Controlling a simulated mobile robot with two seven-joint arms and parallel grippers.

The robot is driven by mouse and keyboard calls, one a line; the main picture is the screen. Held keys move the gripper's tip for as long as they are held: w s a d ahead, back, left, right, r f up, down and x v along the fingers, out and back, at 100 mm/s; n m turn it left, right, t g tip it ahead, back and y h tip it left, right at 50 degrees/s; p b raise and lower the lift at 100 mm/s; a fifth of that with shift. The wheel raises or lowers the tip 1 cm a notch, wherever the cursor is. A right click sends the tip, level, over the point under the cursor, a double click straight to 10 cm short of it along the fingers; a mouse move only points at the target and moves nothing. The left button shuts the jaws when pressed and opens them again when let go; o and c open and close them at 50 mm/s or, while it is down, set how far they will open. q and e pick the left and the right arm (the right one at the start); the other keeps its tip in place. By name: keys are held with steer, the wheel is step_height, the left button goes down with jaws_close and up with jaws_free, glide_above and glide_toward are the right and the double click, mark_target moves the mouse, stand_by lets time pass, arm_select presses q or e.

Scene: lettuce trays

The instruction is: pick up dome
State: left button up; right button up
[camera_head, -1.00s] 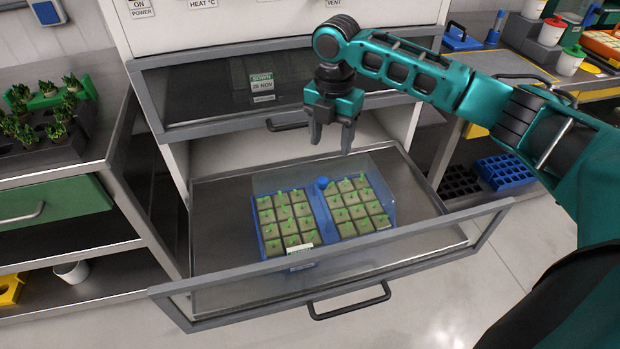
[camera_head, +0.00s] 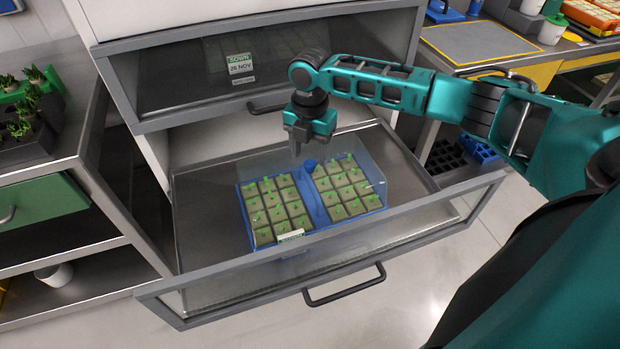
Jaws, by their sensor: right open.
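The dome (camera_head: 352,150) is a clear cover with a round blue knob (camera_head: 309,165) on top. It sits over a blue tray (camera_head: 318,207) of seedling plugs in the open drawer. My right gripper (camera_head: 296,150) points down with its fingers just above and slightly left of the knob in the picture. It is open and empty, and I see no contact with the knob. My left gripper is not in view.
The open drawer (camera_head: 200,215) has glass walls, a raised front frame and a handle (camera_head: 344,286). A closed upper drawer (camera_head: 170,85) is behind my gripper. A bench with potted seedlings (camera_head: 25,112) stands at left. Bare drawer floor surrounds the tray.

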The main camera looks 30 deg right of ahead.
step_height(320, 180, down, 2)
steer(key=shift+f, duration=0.2)
steer(key=shift+r, duration=0.1)
jaws_close()
stand_by(0.3)
